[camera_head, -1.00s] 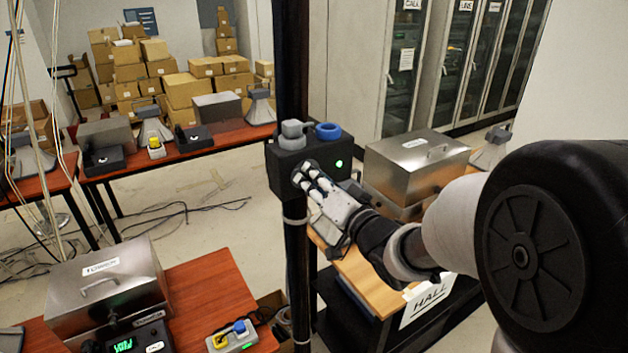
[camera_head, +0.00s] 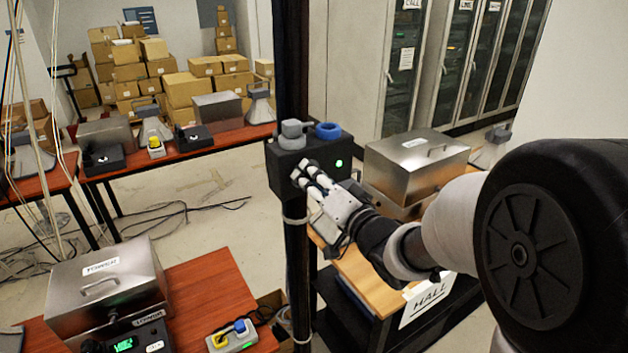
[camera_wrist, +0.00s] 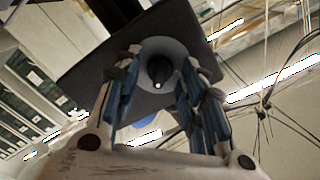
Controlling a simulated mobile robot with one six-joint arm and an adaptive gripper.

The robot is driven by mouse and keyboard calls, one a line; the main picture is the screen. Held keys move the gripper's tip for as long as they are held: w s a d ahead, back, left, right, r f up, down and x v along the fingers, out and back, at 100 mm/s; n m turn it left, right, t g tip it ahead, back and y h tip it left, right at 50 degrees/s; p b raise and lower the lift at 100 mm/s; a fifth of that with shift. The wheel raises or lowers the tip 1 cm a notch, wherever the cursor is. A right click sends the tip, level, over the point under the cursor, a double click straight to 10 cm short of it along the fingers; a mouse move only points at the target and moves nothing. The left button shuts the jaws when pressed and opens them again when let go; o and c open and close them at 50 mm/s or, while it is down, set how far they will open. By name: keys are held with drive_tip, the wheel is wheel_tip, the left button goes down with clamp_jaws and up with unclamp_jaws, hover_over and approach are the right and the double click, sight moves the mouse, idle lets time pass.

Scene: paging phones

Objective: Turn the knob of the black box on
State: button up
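The black box (camera_head: 288,172) is fixed to a dark upright pole. A small green light (camera_head: 339,163) glows on its front. In the wrist view the box's underside or face (camera_wrist: 95,75) fills the upper middle, with a dark knob (camera_wrist: 159,73) in a round grey collar. My gripper (camera_head: 306,172) is at the box's lower front. In the wrist view the fingers of my gripper (camera_wrist: 163,84) stand apart on both sides of the knob, with gaps showing. Whether a fingertip touches the knob I cannot tell. In the head view the fingers hide the knob.
A grey part (camera_head: 292,133) and a blue ring-shaped part (camera_head: 328,130) sit on top of the box. A metal case (camera_head: 415,160) stands close behind my gripper on the wooden table (camera_head: 366,283). Another metal case (camera_head: 105,285) stands on the red table at lower left.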

drive_tip(key=shift+o, duration=0.3)
drive_tip(key=v, duration=1.2)
drive_tip(key=shift+w+f, duration=0.1)
drive_tip(key=s+d+f+g+h+b, duration=0.2)
drive_tip(key=s+d+f+h+b, duration=0.1)
drive_tip(key=d+f+h+b, duration=0.35)
drive_tip(key=s+d+f+g+h+b, duration=0.1)
drive_tip(key=s+d+f+h+b, duration=0.25)
drive_tip(key=d+f+b, duration=0.45)
drive_tip(key=s+a+f+n+g+b, duration=0.1)
drive_tip(key=s+a+f+g+b, duration=0.1)
drive_tip(key=s+f, duration=0.5)
drive_tip(key=s+a+f+n+g+b, duration=0.1)
drive_tip(key=s+f+g+b, duration=0.4)
drive_tip(key=s, duration=0.6)
wheel_tip(320, 180, down, 2)
drive_tip(key=shift+a+f+b, duration=0.25)
drive_tip(key=shift+a+b, duration=0.2)
drive_tip(key=shift+a, duration=0.2)
